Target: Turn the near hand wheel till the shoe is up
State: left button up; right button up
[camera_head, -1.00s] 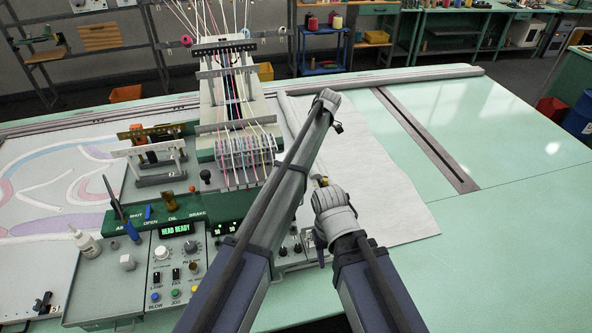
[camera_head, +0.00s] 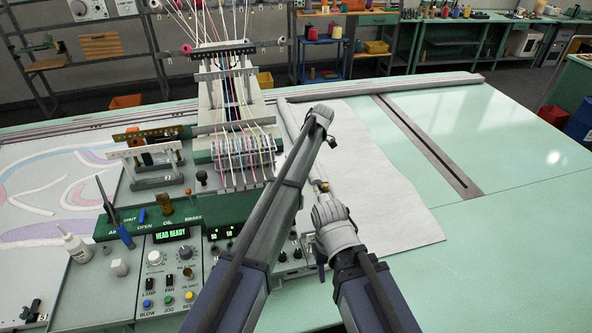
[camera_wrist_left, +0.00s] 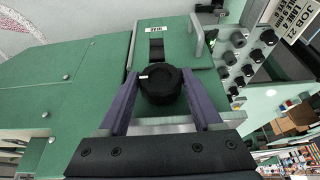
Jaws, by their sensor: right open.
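A black faceted hand wheel (camera_wrist_left: 160,86) with a white mark on its left side stands on a green housing in the left wrist view. The two purple fingers of my left gripper (camera_wrist_left: 160,90) lie on either side of it, close to its rim. I cannot tell whether they press on it. In the head view my left arm hides that gripper and the wheel. My right gripper (camera_head: 320,185) is open over the white cloth, right of the tufting machine (camera_head: 235,130). I cannot make out the shoe.
A control panel reading HEAD READY (camera_head: 171,235) has several knobs and buttons. A white bottle (camera_head: 74,245) stands at its left. White cloth (camera_head: 390,190) lies right of the machine. The green table (camera_head: 520,200) is clear farther right, beyond a slotted rail (camera_head: 430,150).

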pick_arm(q)
jog(key=c, duration=0.9)
jog(key=shift+w+g+h, duration=0.15)
jog(key=shift+g+h, duration=0.15)
jog(key=shift+g, duration=0.3)
jog(key=o, duration=1.4)
jog(key=shift+c, duration=0.2)
jog(key=p+v, duration=0.7)
jog(key=shift+d+r, duration=0.15)
jog(key=shift+r, duration=0.25)
jog(key=shift+c, duration=0.3)
